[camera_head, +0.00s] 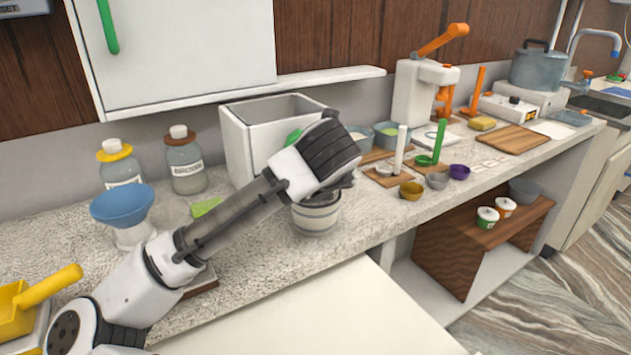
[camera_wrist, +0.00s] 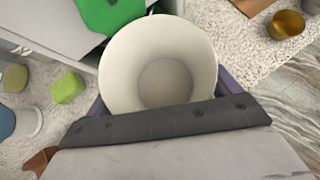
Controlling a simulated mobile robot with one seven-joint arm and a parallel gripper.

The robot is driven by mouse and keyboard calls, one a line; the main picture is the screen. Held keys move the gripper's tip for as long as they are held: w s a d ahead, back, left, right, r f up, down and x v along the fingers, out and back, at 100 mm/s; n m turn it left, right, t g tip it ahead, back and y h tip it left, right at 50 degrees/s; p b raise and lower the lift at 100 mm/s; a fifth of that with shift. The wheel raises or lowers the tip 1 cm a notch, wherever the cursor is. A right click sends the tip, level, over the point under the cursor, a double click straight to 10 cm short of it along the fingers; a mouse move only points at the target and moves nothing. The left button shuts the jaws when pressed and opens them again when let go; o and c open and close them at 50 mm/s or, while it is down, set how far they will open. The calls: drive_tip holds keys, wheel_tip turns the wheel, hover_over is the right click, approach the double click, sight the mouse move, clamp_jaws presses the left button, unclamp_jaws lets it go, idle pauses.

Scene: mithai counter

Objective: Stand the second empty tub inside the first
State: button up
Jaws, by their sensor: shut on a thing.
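A pale tub (camera_wrist: 162,82) fills the middle of the wrist view, its mouth facing the camera and its inside empty. My gripper (camera_wrist: 160,101) is shut on it, with purple finger parts at both sides. In the head view, a whitish-grey banded tub shape (camera_head: 316,216) shows upright under my gripper (camera_head: 322,192), close to the counter's front edge. My wrist hides its top. I cannot tell whether this is one tub or one tub standing in another. No other separate empty tub is clear in view.
A white open bin (camera_head: 245,140) stands right behind my arm. A blue funnel (camera_head: 122,204), two bottles (camera_head: 185,165) and a green block (camera_head: 206,207) are to the left. Small bowls (camera_head: 411,190) stand to the right. The counter (camera_head: 385,225) is clear between them and the tub.

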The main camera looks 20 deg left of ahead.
drive_tip(key=shift+f, duration=0.2)
drive_tip(key=o, duration=0.8)
drive_tip(key=shift+f, duration=0.1)
drive_tip(key=shift+r+p, duration=0.3)
drive_tip(key=shift+r, duration=0.25)
drive_tip(key=v, duration=1.2)
drive_tip(key=shift+r+b, duration=0.25)
drive_tip(key=shift+b, duration=0.05)
